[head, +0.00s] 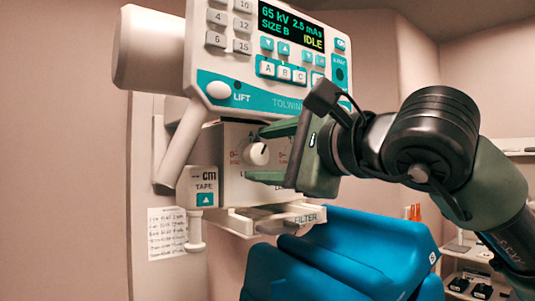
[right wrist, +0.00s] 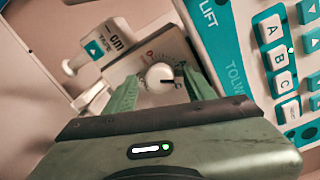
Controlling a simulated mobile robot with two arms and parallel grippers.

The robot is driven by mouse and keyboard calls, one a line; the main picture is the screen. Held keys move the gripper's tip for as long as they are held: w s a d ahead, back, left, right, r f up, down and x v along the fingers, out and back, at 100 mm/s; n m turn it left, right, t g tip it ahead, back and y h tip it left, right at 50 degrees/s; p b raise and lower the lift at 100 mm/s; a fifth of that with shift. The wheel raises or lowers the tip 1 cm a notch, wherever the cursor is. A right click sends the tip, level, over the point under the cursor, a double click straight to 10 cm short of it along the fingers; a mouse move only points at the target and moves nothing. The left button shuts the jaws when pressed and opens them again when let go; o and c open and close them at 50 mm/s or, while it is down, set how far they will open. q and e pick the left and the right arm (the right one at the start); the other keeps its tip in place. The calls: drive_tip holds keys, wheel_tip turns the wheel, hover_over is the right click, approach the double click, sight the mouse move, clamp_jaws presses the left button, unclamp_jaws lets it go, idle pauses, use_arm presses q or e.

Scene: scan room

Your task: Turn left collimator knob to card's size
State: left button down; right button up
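The white collimator knob (head: 256,153) sits on the pale collimator box under the console. Its black pointer mark points up and to the right, and small red markings flank it. My right gripper (head: 260,154) is open, with one green finger above the knob and one below. In the right wrist view the knob (right wrist: 160,75) shows between the two finger ends, with gaps at both sides. The gripper hides the right part of the box, including any second knob. A white sheet with handwritten lines (head: 167,234) hangs at lower left; its text is unreadable. My left gripper is out of view.
The console display (head: 291,27) reads 65 kV, 2.5 mAs, SIZE B, IDLE. Buttons A, B, C (head: 283,72) lie below it. A tape unit (head: 204,187) is left of the box, a filter tray (head: 270,218) beneath. Blue padding (head: 350,255) fills the lower middle.

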drive_tip(key=b+v, duration=0.2)
drive_tip(key=v, duration=0.5)
drive_tip(key=shift+s+d, duration=0.3)
idle(0.5)
